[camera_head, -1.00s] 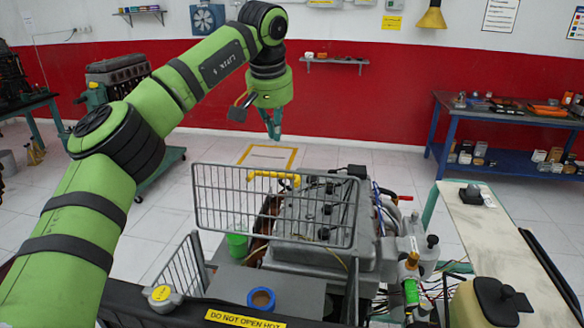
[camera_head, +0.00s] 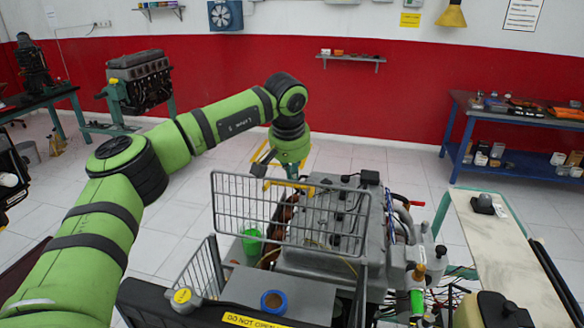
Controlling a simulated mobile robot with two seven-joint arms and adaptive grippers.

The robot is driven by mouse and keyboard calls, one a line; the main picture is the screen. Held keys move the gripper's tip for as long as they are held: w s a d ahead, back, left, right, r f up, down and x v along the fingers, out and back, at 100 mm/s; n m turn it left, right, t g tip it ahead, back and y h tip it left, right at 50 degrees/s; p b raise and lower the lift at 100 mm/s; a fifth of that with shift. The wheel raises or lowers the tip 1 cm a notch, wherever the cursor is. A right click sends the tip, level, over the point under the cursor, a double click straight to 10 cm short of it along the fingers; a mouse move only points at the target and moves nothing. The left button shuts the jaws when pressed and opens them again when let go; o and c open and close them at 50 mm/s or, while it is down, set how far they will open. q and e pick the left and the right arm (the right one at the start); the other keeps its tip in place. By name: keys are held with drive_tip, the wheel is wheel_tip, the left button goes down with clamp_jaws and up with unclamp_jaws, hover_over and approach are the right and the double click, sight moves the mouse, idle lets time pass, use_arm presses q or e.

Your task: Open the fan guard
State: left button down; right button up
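The fan guard (camera_head: 290,213) is a grey wire-mesh panel with a rounded rim. It stands upright in front of the grey engine (camera_head: 325,215), in the middle of the head view. A second, smaller mesh panel (camera_head: 200,272) stands at an angle to its lower left. My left gripper (camera_head: 291,174) points down at the guard's top rim, near its middle. Its fingertips are small and overlap the rim and a yellow part in the picture. I cannot tell whether they touch the guard or are open or shut. My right gripper is not in view.
A black front panel with a yellow "DO NOT OPEN" label (camera_head: 252,320) and a blue-rimmed cap (camera_head: 274,301) lie in front. A yellow-topped knob (camera_head: 183,297) is at left. A pale bench top (camera_head: 500,245) is at right. Open floor lies left of the engine.

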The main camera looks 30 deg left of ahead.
use_arm(q)
drive_tip(key=shift+s+r, duration=0.1)
drive_tip(key=shift+s, duration=0.25)
drive_tip(key=shift+d, duration=0.1)
drive_tip(key=s+d+r+t+b, duration=0.2)
drive_tip(key=s+r+b, duration=0.4)
drive_tip(key=s+r, duration=0.3)
drive_tip(key=shift+d+r+y, duration=0.25)
drive_tip(key=shift+r+y, duration=0.05)
drive_tip(key=shift+r, duration=1.15)
